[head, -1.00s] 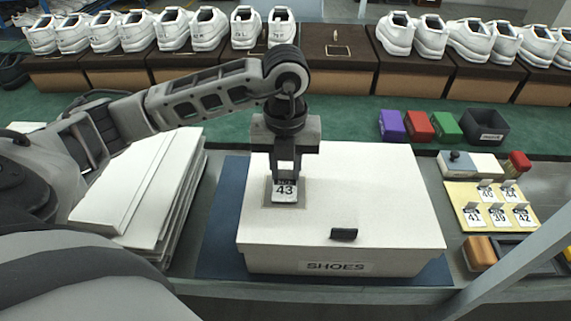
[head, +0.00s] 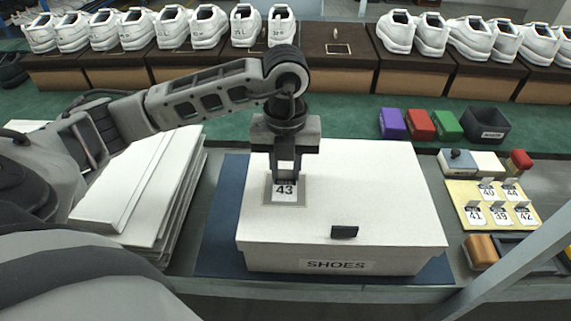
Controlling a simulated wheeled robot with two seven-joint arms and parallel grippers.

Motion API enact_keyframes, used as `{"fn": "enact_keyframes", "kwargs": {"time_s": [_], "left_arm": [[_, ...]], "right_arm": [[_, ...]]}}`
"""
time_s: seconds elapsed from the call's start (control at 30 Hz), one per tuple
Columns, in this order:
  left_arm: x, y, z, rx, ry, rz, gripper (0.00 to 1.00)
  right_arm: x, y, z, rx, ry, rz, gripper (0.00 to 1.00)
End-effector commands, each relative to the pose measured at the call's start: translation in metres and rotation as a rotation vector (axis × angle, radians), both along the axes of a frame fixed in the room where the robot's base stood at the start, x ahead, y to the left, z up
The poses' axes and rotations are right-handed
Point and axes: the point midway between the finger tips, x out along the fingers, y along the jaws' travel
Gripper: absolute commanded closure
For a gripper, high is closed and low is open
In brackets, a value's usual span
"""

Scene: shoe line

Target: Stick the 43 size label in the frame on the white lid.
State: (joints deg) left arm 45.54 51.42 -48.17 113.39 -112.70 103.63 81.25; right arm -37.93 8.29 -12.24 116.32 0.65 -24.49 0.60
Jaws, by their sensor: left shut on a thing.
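The white lid (head: 375,190) is on the shoe box, whose front reads SHOES (head: 337,266). The 43 size label (head: 285,190) is at the lid's left part, inside the thin outlined frame (head: 268,201). It looks flat on the lid or just above it; I cannot tell which. My left gripper (head: 285,173) points down over the label and is shut on its upper edge. The fingers hide the label's top and part of the frame. My right gripper is not in view.
A label card (head: 463,217) with several other size labels lies to the right. Purple (head: 391,124), red (head: 419,125) and green (head: 447,125) blocks and a dark bin (head: 486,124) stand behind it. White lids (head: 130,190) are stacked at the left. A dark tab (head: 344,232) sits on the lid's front.

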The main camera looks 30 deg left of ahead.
Motion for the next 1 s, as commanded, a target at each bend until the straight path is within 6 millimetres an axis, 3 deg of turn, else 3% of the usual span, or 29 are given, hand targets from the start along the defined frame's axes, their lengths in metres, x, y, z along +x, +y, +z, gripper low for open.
{"fn": "enact_keyframes", "kwargs": {"time_s": [0.07, 0.1, 0.17, 0.57, 0.77, 1.0], "left_arm": [[0.000, 0.000, -0.001, 0.000, 0.001, 0.000, 0.91], [0.000, 0.000, -0.001, 0.000, 0.001, 0.000, 0.66], [0.000, 0.000, -0.001, 0.000, 0.001, 0.000, 0.49], [0.000, 0.000, 0.002, 0.000, -0.001, 0.000, 0.49], [0.001, -0.001, 0.039, -0.002, -0.007, -0.002, 0.49], [0.001, 0.000, 0.103, 0.002, -0.008, 0.000, 0.49]], "right_arm": [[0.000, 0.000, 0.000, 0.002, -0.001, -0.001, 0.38], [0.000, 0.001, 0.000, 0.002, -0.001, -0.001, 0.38], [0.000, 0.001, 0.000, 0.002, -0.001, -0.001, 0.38], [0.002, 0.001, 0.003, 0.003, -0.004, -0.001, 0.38], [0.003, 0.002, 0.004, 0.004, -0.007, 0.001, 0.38], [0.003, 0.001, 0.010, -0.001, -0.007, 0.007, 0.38]]}}
